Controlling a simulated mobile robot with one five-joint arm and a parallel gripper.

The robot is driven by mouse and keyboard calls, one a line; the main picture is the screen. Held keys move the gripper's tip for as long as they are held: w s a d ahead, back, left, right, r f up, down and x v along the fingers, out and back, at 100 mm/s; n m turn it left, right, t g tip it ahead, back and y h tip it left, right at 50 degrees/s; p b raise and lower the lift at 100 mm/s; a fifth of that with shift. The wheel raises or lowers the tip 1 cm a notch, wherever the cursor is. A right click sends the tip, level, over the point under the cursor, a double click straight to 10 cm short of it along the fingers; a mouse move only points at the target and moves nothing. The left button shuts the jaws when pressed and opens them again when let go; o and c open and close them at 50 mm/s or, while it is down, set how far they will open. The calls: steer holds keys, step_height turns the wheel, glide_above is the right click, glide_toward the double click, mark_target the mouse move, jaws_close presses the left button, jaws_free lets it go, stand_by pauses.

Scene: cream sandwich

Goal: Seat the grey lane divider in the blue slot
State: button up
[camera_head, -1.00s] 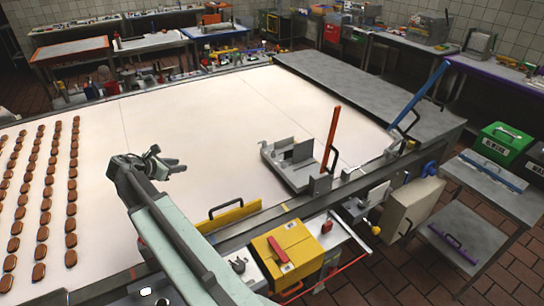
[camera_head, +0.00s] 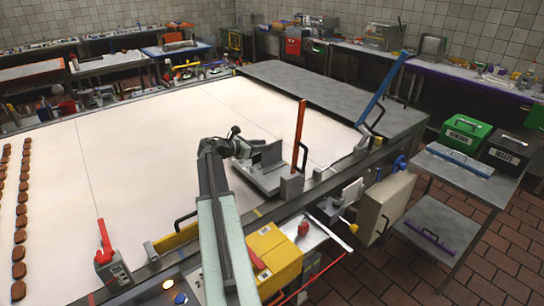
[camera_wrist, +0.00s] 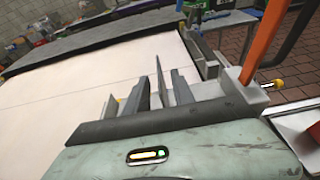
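A grey fixture (camera_head: 258,178) with upright grey plates stands near the table's right edge. One plate (camera_head: 268,155) shows as a flat panel; I cannot tell whether it is the lane divider. My gripper (camera_head: 243,148) is at the fixture's left side, small and partly merged with it. In the wrist view two dark fingers (camera_wrist: 160,92) appear spread, with a thin light grey plate (camera_wrist: 162,75) between or just beyond them; contact cannot be told. A blue bar (camera_head: 387,88) rises at the table's far right corner. No blue slot is clearly recognisable.
An orange upright bar (camera_head: 299,135) with a black handle stands right beside the fixture. A yellow bar (camera_head: 176,238) lies along the front edge, and a red lever (camera_head: 104,240) is at left. Brown biscuits (camera_head: 20,220) lie far left. The cream table (camera_head: 140,150) is otherwise clear.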

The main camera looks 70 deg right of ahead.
mark_target(272, 154)
steer(key=b+x, duration=0.1)
steer(key=x, duration=0.4)
steer(key=shift+w+d, duration=0.1)
steer(key=shift+r, duration=0.1)
jaws_close()
stand_by(1.1)
